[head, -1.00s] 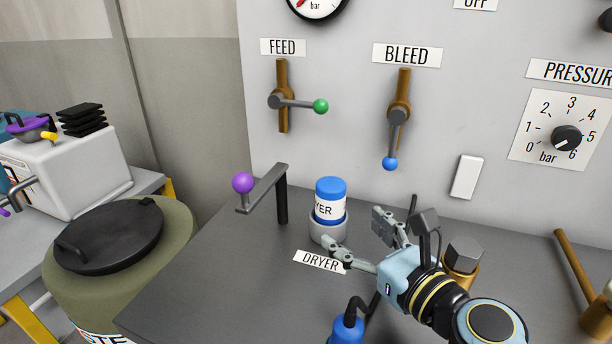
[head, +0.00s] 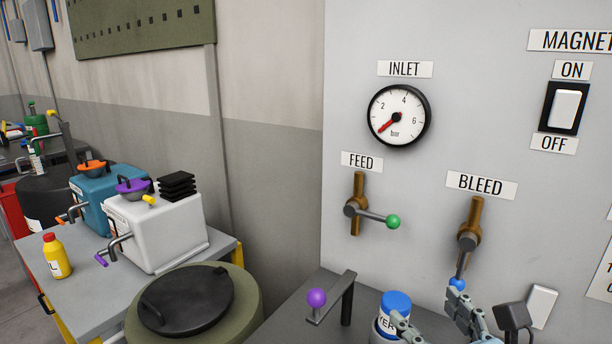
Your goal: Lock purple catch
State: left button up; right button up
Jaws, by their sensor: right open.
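A catch with a purple ball knob (head: 316,298) on a flat dark arm (head: 335,296) stands on a dark post at the left of the grey bench. My right gripper (head: 430,313) is open, to the right of the canister and apart from the purple knob. I cannot tell whether a finger touches the canister. My left gripper is out of view.
The upright panel carries the FEED valve with green knob (head: 393,222), the BLEED valve (head: 468,240) and the INLET gauge (head: 399,117). Left are a lidded drum (head: 186,300), a white box (head: 160,235) with purple handles, and a yellow bottle (head: 56,256).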

aim_at(321, 303)
jog(key=k+j, duration=0.25)
jog(key=k, duration=0.2)
jog(key=k+j, duration=0.25)
jog(key=k, duration=0.2)
